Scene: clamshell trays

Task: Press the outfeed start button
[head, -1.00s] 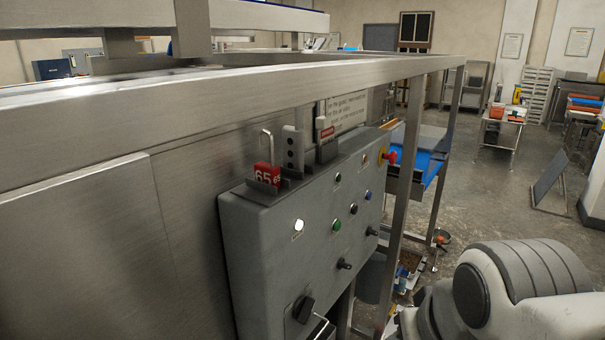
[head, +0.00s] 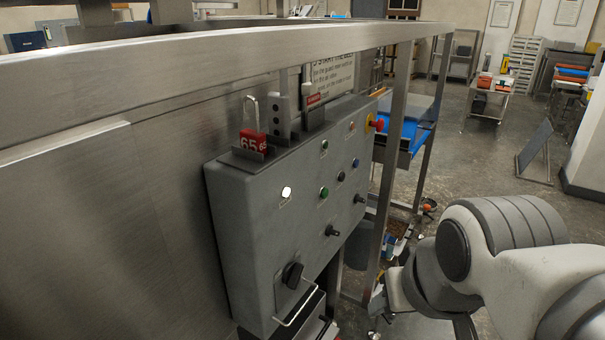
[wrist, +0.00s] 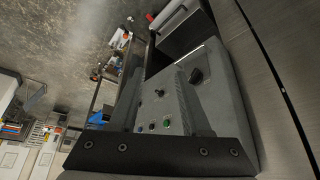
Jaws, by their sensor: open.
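The grey control panel (head: 245,225) stands on the steel machine frame. Its face carries a lit white button (head: 286,194), a green button (head: 324,193), a black button (head: 341,177) and a blue button (head: 356,163). Labels are too small to read, so I cannot tell which is the outfeed start button. The green button (wrist: 166,122) also shows in the wrist view, beyond my fingers. My gripper (wrist: 160,70) is open and empty, apart from the panel. In the head view my arm is right of the panel; the fingers are not clear there.
A red emergency stop (head: 376,124) juts from the panel's far end. A red padlock tag (head: 252,141) sits on top. A steel post (head: 388,190) stands beside the panel.

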